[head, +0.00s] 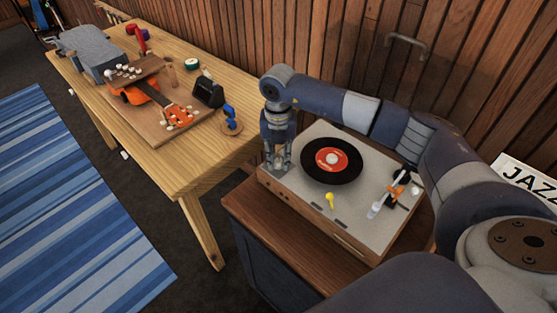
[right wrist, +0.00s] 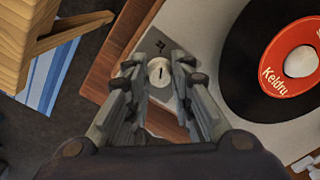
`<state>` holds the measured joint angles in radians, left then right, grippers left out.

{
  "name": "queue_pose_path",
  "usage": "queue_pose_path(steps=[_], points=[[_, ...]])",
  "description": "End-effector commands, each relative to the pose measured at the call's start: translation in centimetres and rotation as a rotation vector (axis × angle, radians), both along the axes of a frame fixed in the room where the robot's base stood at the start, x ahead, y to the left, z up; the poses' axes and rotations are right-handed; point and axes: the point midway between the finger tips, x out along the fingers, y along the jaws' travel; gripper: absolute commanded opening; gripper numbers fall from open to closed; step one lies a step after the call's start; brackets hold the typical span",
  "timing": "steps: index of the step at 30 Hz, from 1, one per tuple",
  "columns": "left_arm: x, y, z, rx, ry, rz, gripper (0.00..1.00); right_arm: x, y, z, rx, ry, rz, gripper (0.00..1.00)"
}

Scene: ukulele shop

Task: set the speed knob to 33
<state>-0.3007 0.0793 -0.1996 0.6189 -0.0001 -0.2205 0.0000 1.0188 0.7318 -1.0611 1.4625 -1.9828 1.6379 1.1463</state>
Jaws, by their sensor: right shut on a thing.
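The record player (head: 300,188) sits on a wooden cabinet, with a black record (head: 332,161) with a red label on its top; the record also shows in the right wrist view (right wrist: 262,62). The speed knob (right wrist: 159,72) is a small pale round knob with a dark line, near the player's corner. My right gripper (head: 277,165) points down at the player's left corner. In the right wrist view its fingers (right wrist: 159,78) are on both sides of the knob, shut on it. In the head view the gripper hides the knob. I cannot read a speed setting. My left gripper is not in view.
A yellow piece (head: 330,199) and the tonearm parts (head: 397,190) stand on the player's top. A wooden workbench (head: 222,135) with a ukulele (head: 160,98) and tools is at the left. The plank wall (head: 310,60) is close behind. A striped rug (head: 60,210) lies on the floor.

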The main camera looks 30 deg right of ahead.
Motion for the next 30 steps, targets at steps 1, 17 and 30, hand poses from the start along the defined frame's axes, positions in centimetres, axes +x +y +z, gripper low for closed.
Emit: queue_pose_path(steps=[1, 17, 30], points=[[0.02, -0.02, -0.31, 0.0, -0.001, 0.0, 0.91, 0.07, 0.0, -0.04, 0.001, -0.003, 0.021, 0.0], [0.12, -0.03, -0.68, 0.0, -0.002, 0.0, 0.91, 0.08, 0.0, 0.15, 0.001, -0.003, 0.102, 0.0], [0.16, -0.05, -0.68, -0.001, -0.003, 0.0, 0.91, 0.05, -0.02, 0.08, 0.0, -0.001, 0.1, 0.43]])
